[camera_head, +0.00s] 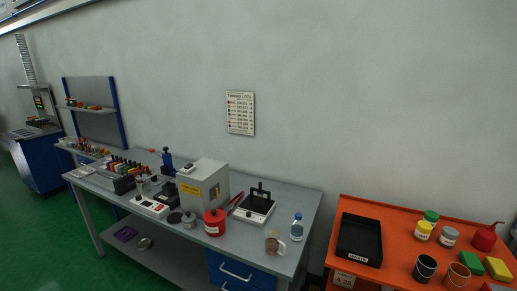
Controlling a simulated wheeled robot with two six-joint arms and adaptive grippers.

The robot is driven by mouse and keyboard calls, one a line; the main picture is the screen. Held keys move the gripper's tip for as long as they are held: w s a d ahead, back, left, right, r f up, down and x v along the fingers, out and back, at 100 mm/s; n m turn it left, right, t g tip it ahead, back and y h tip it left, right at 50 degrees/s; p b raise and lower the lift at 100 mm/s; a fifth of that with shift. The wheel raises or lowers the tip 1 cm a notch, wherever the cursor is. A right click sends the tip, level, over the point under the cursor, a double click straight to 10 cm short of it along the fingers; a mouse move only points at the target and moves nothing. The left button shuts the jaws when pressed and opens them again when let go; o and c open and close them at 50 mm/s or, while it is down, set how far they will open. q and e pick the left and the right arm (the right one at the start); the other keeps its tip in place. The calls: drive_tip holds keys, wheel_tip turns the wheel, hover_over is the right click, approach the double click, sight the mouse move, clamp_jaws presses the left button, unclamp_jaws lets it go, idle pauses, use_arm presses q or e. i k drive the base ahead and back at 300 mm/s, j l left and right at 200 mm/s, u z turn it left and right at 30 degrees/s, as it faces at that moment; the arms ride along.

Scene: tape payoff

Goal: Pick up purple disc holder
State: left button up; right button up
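A purple object (125,233), likely the disc holder, lies low on the lower shelf (165,258) under the grey workbench (300,205). It looks like a small flat open frame, too small to make out in detail. A round metallic dish (144,243) lies just right of it. Neither of my grippers is in view.
The workbench carries a grey box (205,185), a red canister (214,222), a water bottle (297,227) and a glass mug (273,242). Blue drawers (238,272) sit under its right part. An orange table (395,275) with a black tray (360,239) stands right. Green floor (40,235) is clear at left.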

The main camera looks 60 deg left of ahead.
sight(114, 160)
drive_tip(key=u, duration=3.05)
